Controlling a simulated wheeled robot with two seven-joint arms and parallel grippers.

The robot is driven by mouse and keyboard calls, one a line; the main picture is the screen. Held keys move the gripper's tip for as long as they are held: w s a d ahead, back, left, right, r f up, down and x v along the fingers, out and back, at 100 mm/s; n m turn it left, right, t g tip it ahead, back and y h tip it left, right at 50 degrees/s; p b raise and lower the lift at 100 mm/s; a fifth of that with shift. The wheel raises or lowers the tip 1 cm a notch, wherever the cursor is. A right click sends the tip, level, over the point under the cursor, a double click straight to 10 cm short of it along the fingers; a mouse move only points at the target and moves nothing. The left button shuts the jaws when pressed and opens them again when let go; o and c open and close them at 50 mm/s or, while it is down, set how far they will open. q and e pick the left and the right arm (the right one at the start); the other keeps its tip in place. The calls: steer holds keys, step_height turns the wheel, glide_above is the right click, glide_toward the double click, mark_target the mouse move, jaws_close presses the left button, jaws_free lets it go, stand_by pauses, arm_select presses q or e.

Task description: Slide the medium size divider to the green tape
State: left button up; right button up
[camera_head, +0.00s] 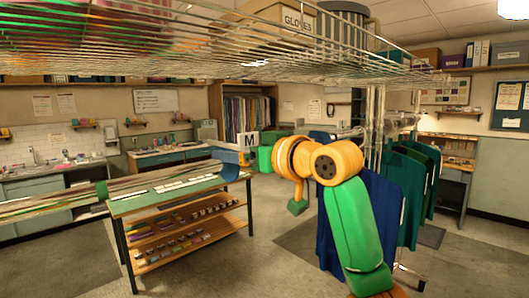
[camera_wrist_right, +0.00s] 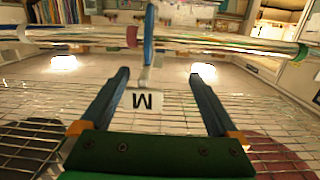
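The medium divider is a thin blue piece (camera_wrist_right: 149,38) on a chrome rail, with a white tag marked M (camera_wrist_right: 145,100); the tag also shows in the head view (camera_head: 250,139). My right gripper (camera_wrist_right: 163,75) is open, its two dark fingers on either side of the tag in the wrist view, not closed on it. In the head view my right gripper (camera_head: 229,157) is beside the tag at the rail's right end. The green tape (camera_head: 101,190) is a band on the rail further left; a dark green band shows at the right in the wrist view (camera_wrist_right: 303,51). My left gripper is out of view.
The chrome rail (camera_head: 50,202) runs left above a green-topped table (camera_head: 150,200). A wire shelf (camera_head: 200,55) hangs overhead. Dark clothes (camera_head: 385,200) hang behind my right arm. A reddish band (camera_wrist_right: 132,37) is on the rail beside the divider.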

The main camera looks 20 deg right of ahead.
mark_target(239, 135)
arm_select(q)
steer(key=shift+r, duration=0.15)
arm_select(e)
steer(key=r, duration=0.2)
steer(key=r+t, duration=0.1)
steer(key=shift+s+a+r, duration=0.15)
steer(key=shift+s+r, duration=0.05)
steer(key=shift+s, duration=0.05)
steer(key=shift+w+f+g, duration=0.2)
steer(key=shift+f+g, duration=0.2)
steer(key=shift+f, duration=0.85)
arm_select(q)
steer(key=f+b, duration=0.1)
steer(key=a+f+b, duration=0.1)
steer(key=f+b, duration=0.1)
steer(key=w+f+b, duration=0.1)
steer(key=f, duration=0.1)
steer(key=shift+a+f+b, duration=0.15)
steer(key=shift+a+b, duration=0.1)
steer(key=shift+b, duration=0.1)
arm_select(e)
steer(key=s, duration=0.2)
steer(key=s+f, duration=0.1)
steer(key=s, duration=0.2)
steer(key=shift+s+a, duration=0.2)
steer(key=shift+s, duration=0.05)
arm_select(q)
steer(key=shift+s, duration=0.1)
arm_select(e)
steer(key=shift+s, duration=0.1)
